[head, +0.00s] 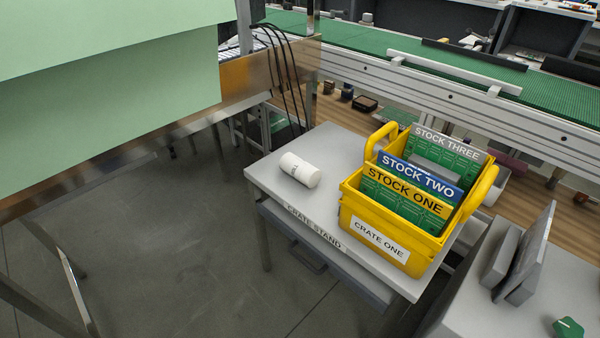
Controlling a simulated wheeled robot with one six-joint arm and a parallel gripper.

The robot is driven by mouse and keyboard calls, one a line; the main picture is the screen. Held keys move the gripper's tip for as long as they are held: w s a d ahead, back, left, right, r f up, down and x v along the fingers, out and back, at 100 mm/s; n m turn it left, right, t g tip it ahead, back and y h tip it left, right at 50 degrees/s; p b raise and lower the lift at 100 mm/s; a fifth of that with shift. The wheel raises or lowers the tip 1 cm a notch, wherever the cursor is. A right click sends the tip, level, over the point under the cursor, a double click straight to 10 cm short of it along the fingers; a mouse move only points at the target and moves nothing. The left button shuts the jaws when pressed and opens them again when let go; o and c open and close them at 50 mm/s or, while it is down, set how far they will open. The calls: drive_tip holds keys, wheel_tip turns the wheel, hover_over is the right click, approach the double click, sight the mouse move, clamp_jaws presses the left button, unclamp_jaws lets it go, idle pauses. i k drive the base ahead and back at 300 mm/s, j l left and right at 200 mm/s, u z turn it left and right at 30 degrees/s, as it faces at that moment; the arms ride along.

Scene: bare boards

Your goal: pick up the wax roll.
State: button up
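A white cylinder with small dark lettering (300,170) lies on its side on the grey top of the crate stand (262,175), left of the yellow crate. It looks like the wax roll, but the lettering is too small to read surely. It lies apart from the crate, with bare tabletop around it. My gripper is not in view.
The yellow crate (364,222), labelled CRATE ONE, holds boards marked STOCK ONE, STOCK TWO and STOCK THREE. A grey surface (480,312) at right bears a dark slanted panel (530,255) and a green piece (568,328). Bare floor (170,245) lies left of the stand.

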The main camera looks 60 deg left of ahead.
sight(298, 168)
drive_tip(key=k+u, duration=0.1)
drive_tip(key=u, duration=0.3)
drive_tip(key=k+l+u, duration=0.1)
drive_tip(key=u, duration=1.4)
drive_tip(key=z, duration=1.85)
drive_tip(key=u, duration=1.85)
drive_tip(key=k+j, duration=0.05)
